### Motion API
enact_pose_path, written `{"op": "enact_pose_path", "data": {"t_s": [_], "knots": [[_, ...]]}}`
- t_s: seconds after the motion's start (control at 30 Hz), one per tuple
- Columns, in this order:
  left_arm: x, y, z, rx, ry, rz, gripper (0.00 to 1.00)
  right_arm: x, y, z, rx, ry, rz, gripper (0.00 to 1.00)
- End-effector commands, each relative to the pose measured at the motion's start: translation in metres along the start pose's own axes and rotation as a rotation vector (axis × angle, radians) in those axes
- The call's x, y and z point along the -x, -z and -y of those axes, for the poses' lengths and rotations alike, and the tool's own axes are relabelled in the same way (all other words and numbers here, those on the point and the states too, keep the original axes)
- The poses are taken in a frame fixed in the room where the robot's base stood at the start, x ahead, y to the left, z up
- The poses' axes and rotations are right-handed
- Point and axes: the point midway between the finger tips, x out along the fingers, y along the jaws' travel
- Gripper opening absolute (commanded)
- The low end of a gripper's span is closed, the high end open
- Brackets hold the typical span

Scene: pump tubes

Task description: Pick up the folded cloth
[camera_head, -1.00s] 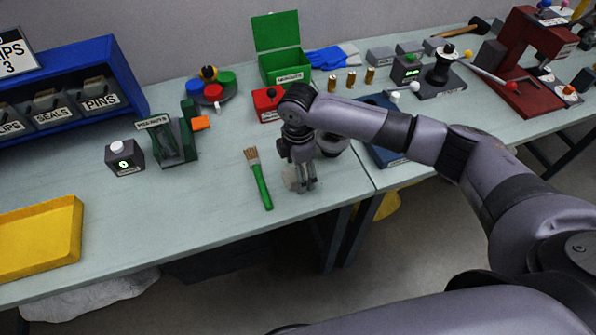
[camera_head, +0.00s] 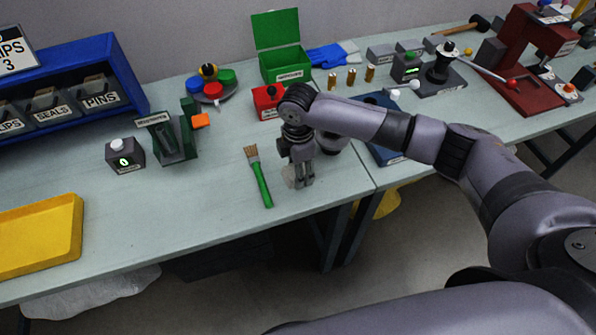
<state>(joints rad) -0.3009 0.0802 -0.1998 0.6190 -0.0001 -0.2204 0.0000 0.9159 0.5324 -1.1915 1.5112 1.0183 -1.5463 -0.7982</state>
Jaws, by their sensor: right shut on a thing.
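The folded cloth (camera_head: 289,180) is a small pale grey piece at the front part of the bench, just right of a green-handled brush. Most of it is hidden by my right gripper (camera_head: 303,184). My right gripper points down and is shut on the cloth, with its fingers close to the bench top. I cannot tell whether the cloth is clear of the surface. My left gripper is not in view.
The green brush (camera_head: 261,182) lies close to the left of the gripper. A red box (camera_head: 268,103) and an open green box (camera_head: 284,68) stand behind. A yellow tray (camera_head: 66,212) sits at the left. Bare bench lies between tray and brush.

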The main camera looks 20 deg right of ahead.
Motion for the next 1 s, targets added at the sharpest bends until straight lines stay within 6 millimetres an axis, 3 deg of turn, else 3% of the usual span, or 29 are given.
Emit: {"op": "enact_pose_path", "data": {"t_s": [0.27,0.47,0.67,1.0], "knots": [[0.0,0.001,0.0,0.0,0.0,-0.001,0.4,0.001,0.0,0.0,0.0,-0.001,0.0,0.25],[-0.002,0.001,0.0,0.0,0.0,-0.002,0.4,0.014,0.0,-0.001,0.0,-0.002,-0.001,0.25],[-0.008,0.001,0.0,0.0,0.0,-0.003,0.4,0.052,0.001,-0.002,0.001,-0.007,-0.002,0.25],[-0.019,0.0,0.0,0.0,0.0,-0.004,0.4,0.148,0.0,-0.001,0.002,-0.006,-0.001,0.25]]}}
